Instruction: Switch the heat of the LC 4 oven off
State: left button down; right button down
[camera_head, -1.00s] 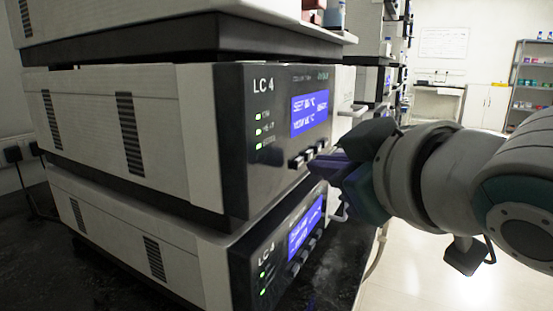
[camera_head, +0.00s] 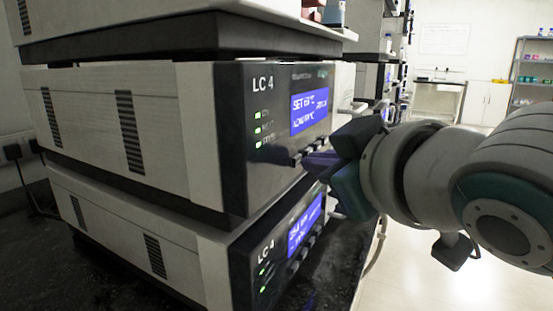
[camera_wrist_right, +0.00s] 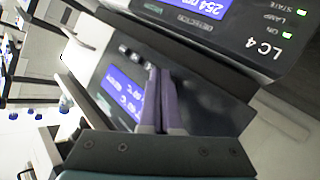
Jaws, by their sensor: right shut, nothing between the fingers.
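The LC 4 oven is the upper of two LC 4 units in the head view; its dark front panel (camera_head: 240,135) has a blue display (camera_head: 309,109) with °C readings and three green lights (camera_head: 258,130), all lit. A row of small keys (camera_head: 297,160) sits below the display. My right gripper (camera_head: 310,161) is shut and empty, with its purple fingertips at the keys. In the wrist view the fingers (camera_wrist_right: 156,72) lie together over the panel beside the visible keys (camera_wrist_right: 135,55) and hide part of the row. I cannot tell whether they touch a key. My left gripper is not in view.
A second LC 4 unit (camera_head: 240,275), with its own display and keys, stands directly below. In the wrist view its panel (camera_wrist_right: 250,30) reads detector. Another white unit (camera_head: 180,22) sits on top. The floor (camera_head: 420,270) to the right is open.

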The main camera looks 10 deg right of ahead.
pick_arm(q)
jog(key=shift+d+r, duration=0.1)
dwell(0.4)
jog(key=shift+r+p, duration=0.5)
jog(key=shift+p, duration=0.05)
pick_arm(e)
jog(key=shift+s+d, duration=0.45)
jog(key=shift+d, duration=0.15)
pick_arm(q)
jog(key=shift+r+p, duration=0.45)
jog(key=shift+p, duration=0.05)
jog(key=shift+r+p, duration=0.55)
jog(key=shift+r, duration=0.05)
pick_arm(e)
jog(key=s+d, duration=0.1)
jog(key=d, duration=0.1)
jog(key=s+d, duration=0.1)
jog(key=d, duration=0.1)
jog(key=shift+s, duration=0.4)
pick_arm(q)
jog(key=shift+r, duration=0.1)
pick_arm(e)
jog(key=shift+r, duration=0.1)
